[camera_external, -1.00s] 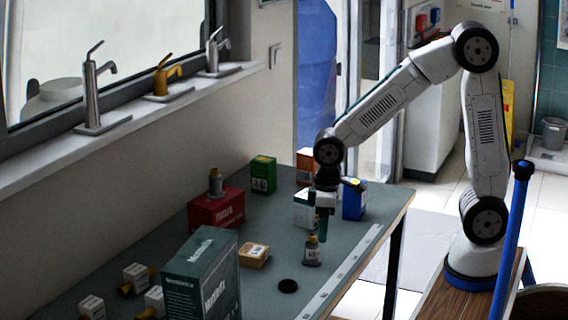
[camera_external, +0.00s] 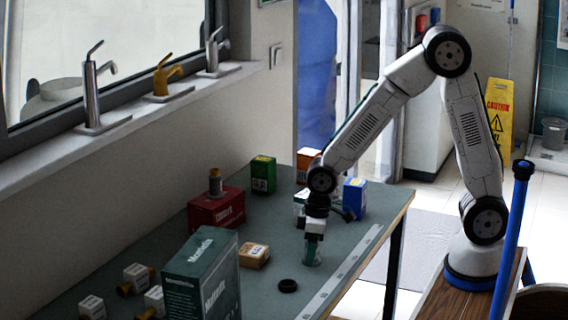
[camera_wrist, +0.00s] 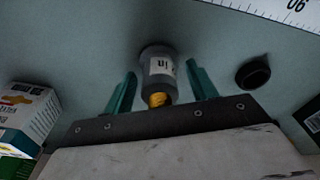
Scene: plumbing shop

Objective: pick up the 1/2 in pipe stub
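The pipe stub (camera_wrist: 158,66) is a short grey cylinder with a white label and a brass-coloured end. It stands on the bench between the fingers of my gripper (camera_wrist: 160,80) in the wrist view. The label's print is upside down and only partly legible there. My gripper is open, with a green finger on each side and a visible gap between each finger and the stub. In the external view my gripper (camera_external: 313,252) points down at the bench and largely hides the stub.
A similar grey-and-brass piece (camera_external: 215,182) stands on a red box (camera_external: 216,212). Small cartons, including a blue one (camera_external: 355,198), stand behind my gripper. A ruler strip (camera_external: 345,272) edges the bench.

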